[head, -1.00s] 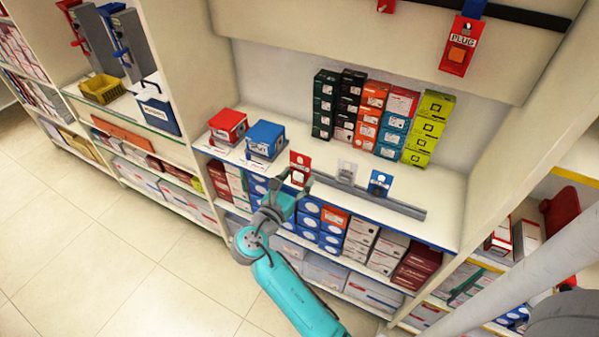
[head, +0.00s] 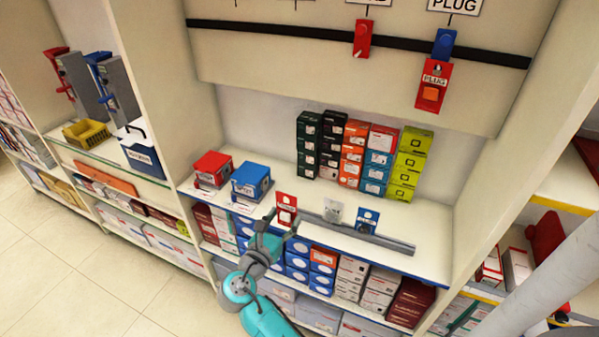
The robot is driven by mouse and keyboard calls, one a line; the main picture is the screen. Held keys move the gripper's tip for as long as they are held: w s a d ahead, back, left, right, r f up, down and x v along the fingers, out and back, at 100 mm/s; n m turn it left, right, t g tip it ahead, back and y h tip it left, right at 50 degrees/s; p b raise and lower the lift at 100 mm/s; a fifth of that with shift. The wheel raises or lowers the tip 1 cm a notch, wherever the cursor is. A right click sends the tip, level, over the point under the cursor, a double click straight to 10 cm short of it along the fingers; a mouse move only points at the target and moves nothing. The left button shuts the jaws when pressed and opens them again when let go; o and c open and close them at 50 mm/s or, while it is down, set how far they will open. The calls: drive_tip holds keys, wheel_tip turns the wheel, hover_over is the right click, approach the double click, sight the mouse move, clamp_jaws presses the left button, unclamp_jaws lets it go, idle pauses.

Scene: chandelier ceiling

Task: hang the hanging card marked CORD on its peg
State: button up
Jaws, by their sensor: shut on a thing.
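My gripper (head: 275,221) is at the left end of the grey rail (head: 385,239) on the shelf counter. It is shut on a small red card (head: 286,203) with a pale middle, which stands upright; its print is too small to read. A white card (head: 333,212) and a blue card (head: 367,221) stand at the rail to its right, their print also unreadable. Above, a black bar (head: 280,30) carries a bare red peg (head: 362,38) under a sign cut off by the top edge. A blue peg (head: 445,43) under a PLUG sign bears a red PLUG card (head: 433,84).
A red box (head: 212,169) and a blue box (head: 250,181) stand left of the cards. Several stacked cartons (head: 354,152) stand behind them. Packed shelves lie below the counter. A side panel (head: 165,80) bounds the bay at left. The floor (head: 90,275) is clear.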

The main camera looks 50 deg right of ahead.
drive_tip(key=s+d+r+m+g, duration=0.1)
drive_tip(key=d+r, duration=0.4)
drive_tip(key=r, duration=0.6)
drive_tip(key=s+d+r+m+g+h, duration=0.15)
drive_tip(key=d+r, duration=0.25)
drive_tip(key=r, duration=0.7)
drive_tip(key=s+d+r+m+g+y, duration=0.15)
drive_tip(key=d+r, duration=0.35)
drive_tip(key=r, duration=0.6)
drive_tip(key=shift+n+h, duration=0.5)
drive_tip(key=shift+w+d+f, duration=0.35)
drive_tip(key=shift+w+d, duration=0.25)
drive_tip(key=shift+d, duration=1.05)
drive_tip(key=shift+w+d+f, duration=0.35)
drive_tip(key=shift+w+d, duration=0.2)
drive_tip(key=shift+d, duration=1.05)
drive_tip(key=shift+w+d+f, duration=0.35)
drive_tip(key=shift+w+d, duration=0.25)
drive_tip(key=shift+d, duration=1.05)
drive_tip(key=o, duration=0.9)
drive_tip(key=shift+o, duration=0.2)
